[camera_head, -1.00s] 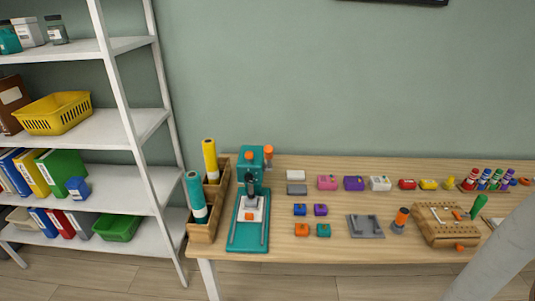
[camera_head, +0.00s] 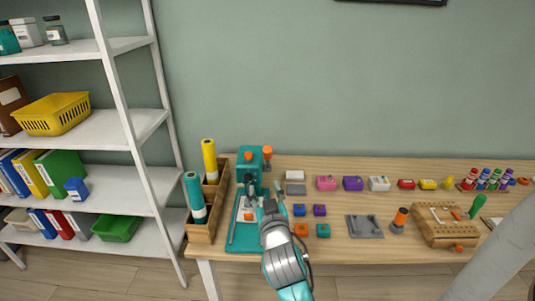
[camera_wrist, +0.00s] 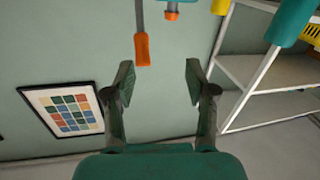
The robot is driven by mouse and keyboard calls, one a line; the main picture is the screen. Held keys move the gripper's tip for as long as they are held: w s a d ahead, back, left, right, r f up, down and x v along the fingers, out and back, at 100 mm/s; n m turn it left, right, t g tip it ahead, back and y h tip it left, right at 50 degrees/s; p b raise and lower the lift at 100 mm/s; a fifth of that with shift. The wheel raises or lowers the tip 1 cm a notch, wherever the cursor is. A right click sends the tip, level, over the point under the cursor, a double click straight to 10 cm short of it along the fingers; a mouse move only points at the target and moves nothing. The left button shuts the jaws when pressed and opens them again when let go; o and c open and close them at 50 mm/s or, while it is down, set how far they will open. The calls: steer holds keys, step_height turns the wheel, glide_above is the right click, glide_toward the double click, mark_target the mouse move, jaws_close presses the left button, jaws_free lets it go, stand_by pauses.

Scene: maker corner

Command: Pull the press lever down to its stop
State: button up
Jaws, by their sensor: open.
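The teal press (camera_head: 250,162) stands at the left of the workbench, with a white plate and an orange block (camera_head: 248,217) on its base. Its lever (camera_head: 267,153) rises on the press's right side and ends in an orange grip. In the wrist view the lever's grey rod and orange grip (camera_wrist: 142,50) hang beyond the fingertips, left of the middle of the gap. My gripper (camera_head: 271,198) is in front of the press, nearer the camera than the lever. In the wrist view my gripper (camera_wrist: 159,80) is open, empty and apart from the grip.
A wooden holder (camera_head: 203,231) with teal and yellow rolls stands close left of the press. Blue, purple, orange and teal blocks lie right of my gripper, with a grey plate (camera_head: 365,227) beyond. A white shelf (camera_head: 125,130) stands at left.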

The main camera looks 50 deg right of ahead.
mark_target(268, 155)
steer(key=shift+m+g+h, duration=0.4)
steer(key=shift+m+h, duration=0.2)
steer(key=shift+h, duration=0.1)
steer(key=w+d+r, duration=0.1)
steer(key=w+d, duration=0.1)
steer(key=d, duration=0.1)
steer(key=w+d+r, duration=0.1)
steer(key=w+d, duration=0.2)
steer(key=d, duration=0.1)
steer(key=w+d+r, duration=0.1)
steer(key=w+d, duration=0.2)
steer(key=d, duration=0.1)
steer(key=shift+w+r, duration=0.15)
steer(key=shift+r, duration=0.2)
jaws_close()
